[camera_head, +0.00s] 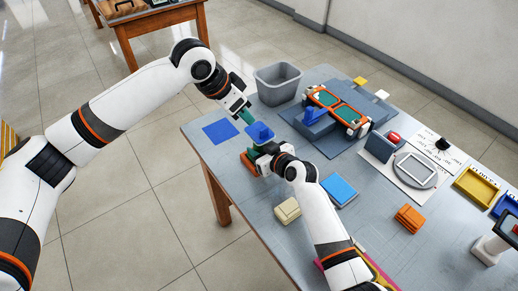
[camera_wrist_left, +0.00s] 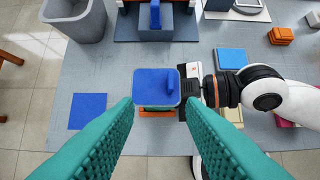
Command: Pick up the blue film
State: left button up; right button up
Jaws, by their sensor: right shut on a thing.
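A blue film (camera_head: 260,132) with a small raised tab sits on top of a pale-edged piece; it also shows in the left wrist view (camera_wrist_left: 154,84). My right gripper (camera_head: 264,150) is shut on the piece under the film, from the right side in the left wrist view (camera_wrist_left: 188,92). An orange part shows below it. My left gripper (camera_head: 245,112) is open and empty. Its teal fingers stand wide apart in the left wrist view (camera_wrist_left: 158,108), with the film between and beyond their tips, apparently untouched.
A flat blue square (camera_head: 220,131) lies near the table's left edge. A grey bin (camera_head: 278,84) and an orange frame with green lenses (camera_head: 340,108) stand behind. A light-blue stack (camera_head: 339,190), a cream block (camera_head: 287,210) and orange blocks (camera_head: 409,218) lie in front.

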pick_arm(q)
jog(key=shift+c, duration=0.5)
jog(key=g+y, duration=0.2)
jog(key=y, duration=0.1)
send_near(264, 129)
jog(key=shift+g, duration=0.3)
jog(key=f, duration=0.3)
jog(key=d+f, duration=0.1)
jog(key=f, duration=0.2)
jog(key=w+f, duration=0.1)
jog(key=f, duration=0.2)
jog(key=shift+w+d, duration=0.1)
jog(key=shift+d, duration=0.05)
grip_shut()
